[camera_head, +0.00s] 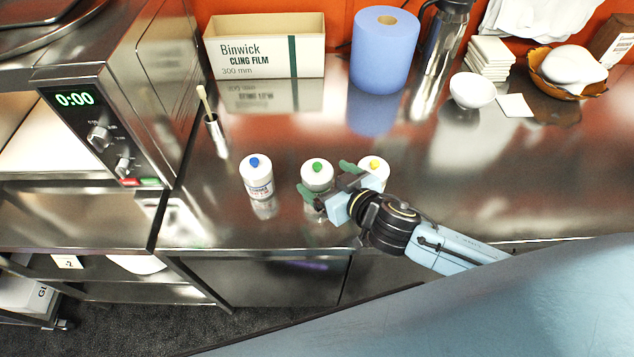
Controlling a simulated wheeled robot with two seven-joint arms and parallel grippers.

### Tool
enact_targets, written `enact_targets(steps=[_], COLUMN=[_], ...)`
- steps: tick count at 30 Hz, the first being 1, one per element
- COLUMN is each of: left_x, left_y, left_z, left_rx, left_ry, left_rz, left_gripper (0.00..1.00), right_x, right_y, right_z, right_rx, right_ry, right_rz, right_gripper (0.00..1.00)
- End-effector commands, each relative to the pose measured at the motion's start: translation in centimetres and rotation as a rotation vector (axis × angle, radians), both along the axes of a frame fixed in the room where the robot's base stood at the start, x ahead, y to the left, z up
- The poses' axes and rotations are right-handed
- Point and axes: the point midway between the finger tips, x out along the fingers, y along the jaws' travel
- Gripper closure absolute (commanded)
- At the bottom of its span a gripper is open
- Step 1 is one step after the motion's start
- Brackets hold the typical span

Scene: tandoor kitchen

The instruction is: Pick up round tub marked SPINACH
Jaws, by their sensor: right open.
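Three white round tubs stand in a row on the steel counter: one with a blue lid dot (256,180), one with a green lid dot (317,173), and one with a yellow lid dot (374,172). No label can be read clearly as SPINACH; the blue-dot tub's print is too small and the green-dot tub's front is partly hidden. My right gripper (327,180) is open at the green-dot tub, its green fingers near the tub's front left and right side. I cannot tell whether they touch it. The gripper partly covers the yellow-dot tub. My left gripper is not in view.
A cling film box (265,45), blue paper roll (378,50) and steel flask (445,40) stand at the back. A brush holder (216,135) is left of the tubs, beside an oven (115,95). A white bowl (472,90) is right. Counter right of the tubs is clear.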

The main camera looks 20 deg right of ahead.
Motion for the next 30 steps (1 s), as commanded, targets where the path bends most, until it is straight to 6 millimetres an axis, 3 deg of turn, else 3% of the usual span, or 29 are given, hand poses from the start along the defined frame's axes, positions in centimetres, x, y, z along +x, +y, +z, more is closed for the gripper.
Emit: enact_targets(steps=[7, 16, 25, 30], left_x=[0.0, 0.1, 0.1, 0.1], left_y=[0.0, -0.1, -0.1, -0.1], left_z=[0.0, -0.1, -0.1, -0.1], left_rx=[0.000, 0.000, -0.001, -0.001], left_ry=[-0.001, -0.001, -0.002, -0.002], left_rz=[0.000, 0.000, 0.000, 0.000], left_gripper=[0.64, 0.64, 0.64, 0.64], right_x=[1.5, 5.0, 5.4, 5.4], right_y=[0.5, 1.7, 1.8, 1.8], right_z=[-0.6, -2.1, -2.3, -2.3], right_rx=[0.000, 0.001, 0.000, 0.000], right_ry=[-0.002, -0.002, 0.000, 0.000], right_rz=[0.001, 0.001, 0.001, 0.001], right_gripper=[0.11, 0.11, 0.11, 0.31])
